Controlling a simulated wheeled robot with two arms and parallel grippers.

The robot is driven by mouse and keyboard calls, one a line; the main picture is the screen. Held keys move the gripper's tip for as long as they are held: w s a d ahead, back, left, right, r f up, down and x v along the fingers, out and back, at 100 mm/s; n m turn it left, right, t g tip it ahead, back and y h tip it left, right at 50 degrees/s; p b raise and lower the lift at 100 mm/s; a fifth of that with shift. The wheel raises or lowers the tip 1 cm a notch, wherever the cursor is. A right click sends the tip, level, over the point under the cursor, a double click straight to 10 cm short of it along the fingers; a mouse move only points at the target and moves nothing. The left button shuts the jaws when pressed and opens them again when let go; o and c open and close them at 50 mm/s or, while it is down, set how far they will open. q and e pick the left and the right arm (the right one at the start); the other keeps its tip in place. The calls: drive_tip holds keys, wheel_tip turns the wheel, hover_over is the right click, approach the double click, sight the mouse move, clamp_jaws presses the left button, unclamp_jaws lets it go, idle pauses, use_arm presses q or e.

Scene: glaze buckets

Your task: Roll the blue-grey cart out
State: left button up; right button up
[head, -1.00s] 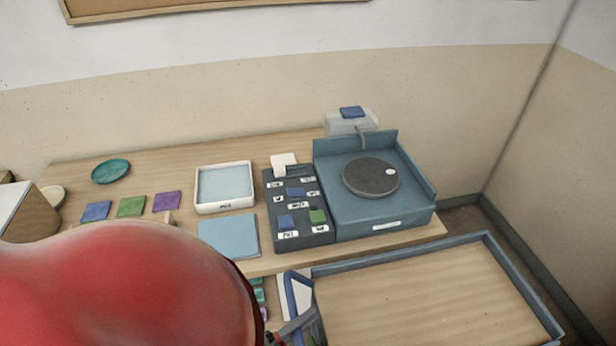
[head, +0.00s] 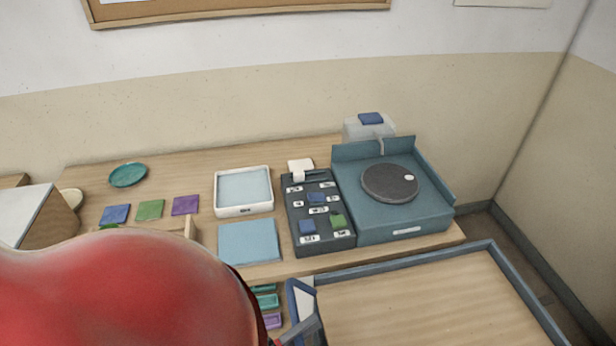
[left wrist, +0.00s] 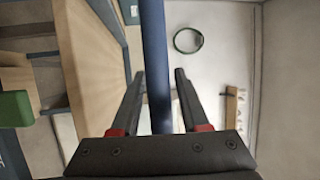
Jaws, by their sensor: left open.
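The blue-grey cart (head: 528,293) stands at the lower right of the head view, beside the table's front edge. Its top is a wood-coloured panel inside a raised blue-grey rim; its near side is cut off by the frame. My left gripper (head: 304,334) is at the cart's left end, partly hidden by my red arm. In the left wrist view, my left gripper (left wrist: 160,88) is open, and a dark blue bar (left wrist: 153,55) runs between its fingers. I cannot tell whether either finger touches it. My right gripper is not in view.
The wooden table (head: 190,155) holds a blue-grey wheel unit (head: 400,228), a dark labelled tray (head: 300,218), a white tray (head: 245,210) and coloured tiles. Its front edge is close to the cart. A strip of floor (head: 512,240) shows between the cart and the right wall.

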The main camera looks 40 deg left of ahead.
use_arm(q)
drive_tip(key=shift+o, duration=0.5)
drive_tip(key=v, duration=1.7)
drive_tip(key=shift+s, duration=0.25)
